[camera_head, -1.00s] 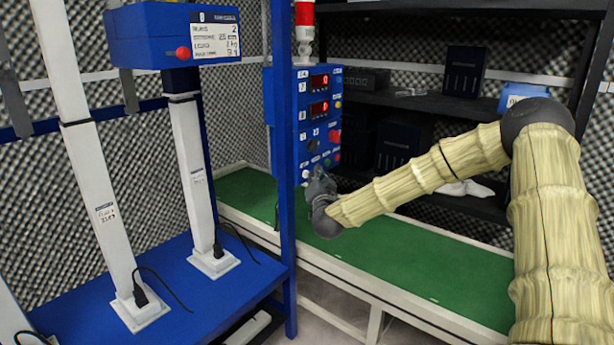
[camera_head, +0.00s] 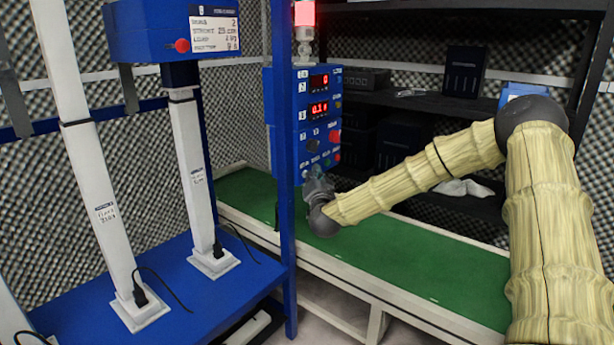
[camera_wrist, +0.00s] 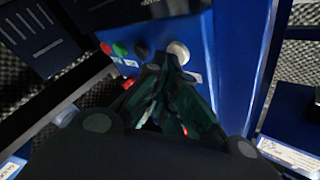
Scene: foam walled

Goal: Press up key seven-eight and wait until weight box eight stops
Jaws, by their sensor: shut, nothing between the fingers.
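The blue control panel (camera_head: 321,125) stands on a blue post, with two red number displays and several buttons. The lower display (camera_head: 319,109) reads about 0.1. My gripper (camera_head: 314,178) is shut at the panel's lower edge, by the bottom row of small buttons. In the wrist view its closed fingers (camera_wrist: 163,62) reach the panel face near a dark knob (camera_wrist: 141,52) and a pale round knob (camera_wrist: 178,52). The fingers hide the contact point and the key.
A green conveyor (camera_head: 400,255) runs below the panel. Dark shelves (camera_head: 400,103) with boxes stand behind. White columns (camera_head: 100,210) rise from a blue platform (camera_head: 190,300) at left. A red lamp (camera_head: 304,14) above the panel is lit.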

